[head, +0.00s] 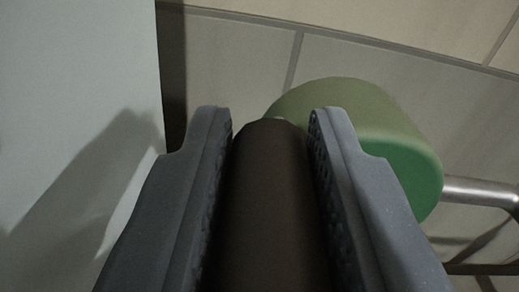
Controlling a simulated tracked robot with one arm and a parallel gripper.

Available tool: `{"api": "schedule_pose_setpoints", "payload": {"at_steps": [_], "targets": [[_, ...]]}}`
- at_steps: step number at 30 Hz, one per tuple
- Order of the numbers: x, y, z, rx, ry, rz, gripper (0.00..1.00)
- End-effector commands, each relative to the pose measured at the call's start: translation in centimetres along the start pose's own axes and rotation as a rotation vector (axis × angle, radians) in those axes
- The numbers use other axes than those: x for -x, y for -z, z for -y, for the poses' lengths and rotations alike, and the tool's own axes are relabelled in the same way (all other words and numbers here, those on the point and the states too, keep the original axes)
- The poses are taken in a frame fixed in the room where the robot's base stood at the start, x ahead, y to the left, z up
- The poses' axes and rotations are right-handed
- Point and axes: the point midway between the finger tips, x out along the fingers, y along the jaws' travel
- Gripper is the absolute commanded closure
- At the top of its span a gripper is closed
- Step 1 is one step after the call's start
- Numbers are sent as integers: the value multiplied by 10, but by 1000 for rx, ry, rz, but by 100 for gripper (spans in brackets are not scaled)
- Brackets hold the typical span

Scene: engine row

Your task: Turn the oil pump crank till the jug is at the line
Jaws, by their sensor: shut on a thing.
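My gripper (271,125) is shut on a dark brown rounded bar (270,205), which looks like the crank's handle. The bar lies between the two grey ribbed fingers and runs away from the camera. A green drum-shaped part (405,165) shows behind the right finger, with a metal rod (478,191) coming out of its right side. It may belong to the oil pump, but I cannot tell. The crank arm's joint is hidden. The jug and its line are not in view.
A pale flat panel (75,80) stands close on the left, with a shadow on it. Tiled floor (240,60) shows beyond the fingers. A thin dark bar (485,269) lies at the lower right.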

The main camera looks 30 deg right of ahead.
Motion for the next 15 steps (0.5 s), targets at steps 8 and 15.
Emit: {"api": "schedule_pose_setpoints", "payload": {"at_steps": [8, 15], "targets": [[0, -14, -11, -1, -13, 23, 100], [0, -9, -8, -1, -9, 14, 55]]}}
